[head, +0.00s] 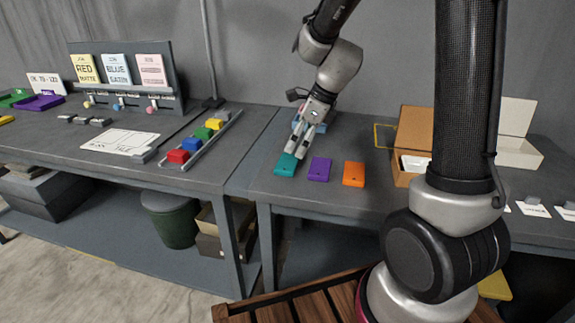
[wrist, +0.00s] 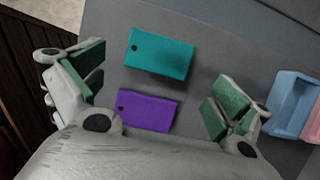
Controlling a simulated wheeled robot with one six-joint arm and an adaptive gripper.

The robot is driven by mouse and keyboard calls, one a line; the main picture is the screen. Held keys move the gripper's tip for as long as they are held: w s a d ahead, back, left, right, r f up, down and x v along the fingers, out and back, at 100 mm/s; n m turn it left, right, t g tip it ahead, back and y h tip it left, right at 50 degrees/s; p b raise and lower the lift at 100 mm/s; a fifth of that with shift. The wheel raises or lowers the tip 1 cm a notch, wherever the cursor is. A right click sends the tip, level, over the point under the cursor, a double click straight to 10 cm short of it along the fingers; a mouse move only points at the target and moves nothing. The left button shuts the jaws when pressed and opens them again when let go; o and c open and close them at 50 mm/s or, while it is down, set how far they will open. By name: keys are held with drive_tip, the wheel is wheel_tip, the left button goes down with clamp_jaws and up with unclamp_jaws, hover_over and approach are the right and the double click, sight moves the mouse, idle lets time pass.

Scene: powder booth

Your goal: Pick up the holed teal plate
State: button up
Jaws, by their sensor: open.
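The holed teal plate (head: 286,165) lies flat near the front edge of the right-hand table, leftmost of three plates. In the wrist view the teal plate (wrist: 160,54) shows a small dark hole near its left end. My gripper (head: 303,154) is above the table just by the teal plate. In the wrist view my gripper (wrist: 158,93) is open and empty, its green pads wide apart. The teal plate lies beyond the fingertips, and a purple plate (wrist: 147,110) shows between the fingers, nearer the palm. Nothing hides the teal plate in the wrist view.
The purple plate (head: 320,169) and an orange plate (head: 353,174) lie to the right of the teal one. A light blue and pink object (wrist: 293,104) is right of my gripper. A cardboard box (head: 413,130) stands farther right. Colored blocks (head: 196,140) sit in a rack on the left table.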

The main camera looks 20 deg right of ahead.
sight(288, 162)
drive_tip(key=x, duration=0.6)
drive_tip(key=shift+w+a+f, duration=0.1)
drive_tip(key=shift+a+f, duration=0.05)
drive_tip(key=shift+f, duration=0.05)
drive_tip(key=c, duration=0.9)
wheel_tip(288, 162, up, 10)
